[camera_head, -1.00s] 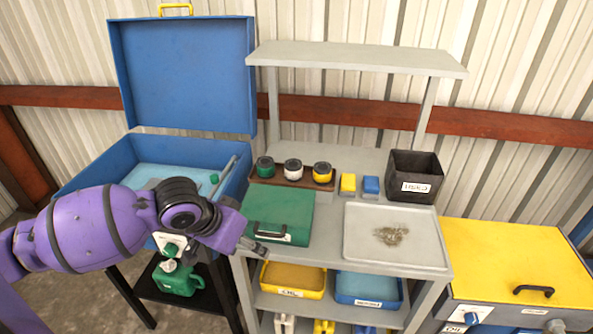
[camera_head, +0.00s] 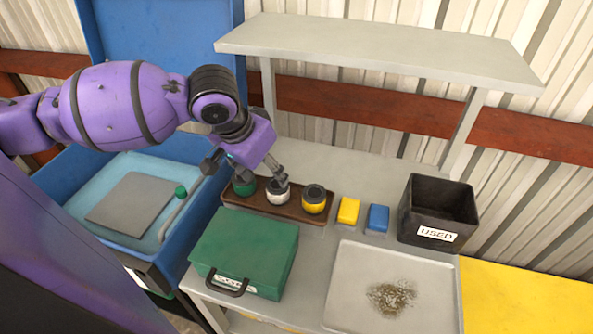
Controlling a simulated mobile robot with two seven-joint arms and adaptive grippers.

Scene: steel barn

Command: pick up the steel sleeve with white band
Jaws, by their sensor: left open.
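The steel sleeve with white band (camera_head: 277,196) stands upright in the middle of a brown tray (camera_head: 236,202) on the grey bench. A green-banded sleeve (camera_head: 244,188) is to its left and a yellow-banded sleeve (camera_head: 314,200) to its right. My left gripper (camera_head: 262,179) is open, pointing down above the tray. One finger is over the green-banded sleeve and the other overlaps the top of the white-banded one. I cannot tell whether either finger touches. My right gripper is not in view.
Yellow (camera_head: 348,211) and blue (camera_head: 377,219) blocks stand right of the tray, beside a black bin marked USED (camera_head: 437,234). A green case (camera_head: 243,247) and a grey tray with shavings (camera_head: 345,280) are in front. A shelf (camera_head: 380,52) overhangs the bench's back.

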